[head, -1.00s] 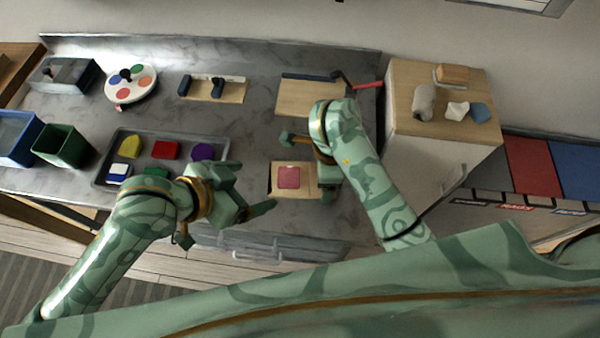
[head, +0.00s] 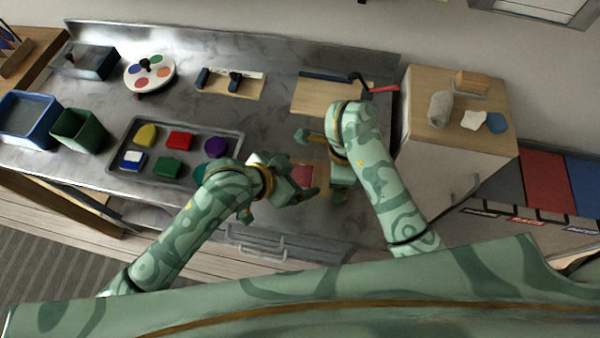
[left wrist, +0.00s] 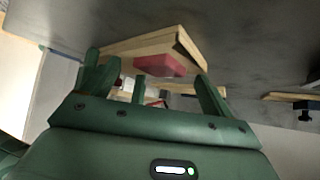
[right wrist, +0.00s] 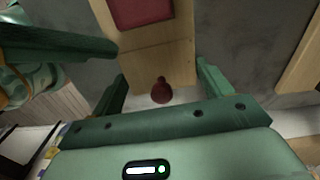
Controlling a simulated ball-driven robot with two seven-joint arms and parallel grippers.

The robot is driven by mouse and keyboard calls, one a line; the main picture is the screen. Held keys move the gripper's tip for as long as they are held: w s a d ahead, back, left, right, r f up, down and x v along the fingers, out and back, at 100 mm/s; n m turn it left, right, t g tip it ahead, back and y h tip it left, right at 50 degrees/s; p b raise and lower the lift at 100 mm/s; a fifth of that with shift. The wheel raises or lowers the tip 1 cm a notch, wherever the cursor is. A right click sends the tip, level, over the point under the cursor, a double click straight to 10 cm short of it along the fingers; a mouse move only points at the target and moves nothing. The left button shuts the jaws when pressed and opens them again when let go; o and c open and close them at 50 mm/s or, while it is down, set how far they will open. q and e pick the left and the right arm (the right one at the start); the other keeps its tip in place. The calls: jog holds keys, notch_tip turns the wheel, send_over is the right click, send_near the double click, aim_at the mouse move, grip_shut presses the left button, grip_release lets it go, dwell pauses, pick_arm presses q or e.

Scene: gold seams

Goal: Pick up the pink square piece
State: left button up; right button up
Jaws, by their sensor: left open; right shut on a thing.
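The pink square piece (head: 302,175) sits on a small wooden board (head: 322,180). In the left wrist view the pink piece (left wrist: 160,66) shows beyond and between the fingers of my open, empty left gripper (left wrist: 152,88). That gripper (head: 303,180) partly covers the piece and board in the head view. My right gripper (right wrist: 163,88) is shut on the wooden board (right wrist: 158,62), with a finger at either side. In the right wrist view the pink piece (right wrist: 140,12) is cut off at the top, and a dark red knob (right wrist: 162,91) shows nearer the gripper.
A grey tray (head: 118,170) with several coloured pieces lies left of my left arm. Green (head: 80,130) and blue (head: 28,118) bins stand farther left. A wooden cabinet (head: 450,140) stands right of my right arm. The counter behind the tray has free room.

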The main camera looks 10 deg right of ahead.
pick_arm(q)
jog(key=shift+s+a+f, duration=0.2)
jog(key=shift+f, duration=0.3)
jog(key=c, duration=1.1)
pick_arm(e)
jog(key=shift+s+a, duration=0.15)
jog(key=shift+a, duration=0.05)
jog(key=shift+f, duration=0.1)
pick_arm(q)
jog(key=shift+r, duration=0.5)
notch_tip(320, 180, up, 2)
jog(key=shift+w+r, duration=0.15)
jog(key=shift+r, duration=0.1)
jog(key=s+a, duration=0.4)
jog(key=a, duration=0.3)
jog(key=s+a, duration=0.5)
jog(key=a, duration=0.3)
pick_arm(e)
jog(key=shift+d, duration=0.1)
pick_arm(q)
jog(key=shift+s+a+r, duration=0.1)
jog(key=shift+s+r, duration=0.05)
jog(key=shift+r, duration=3.15)
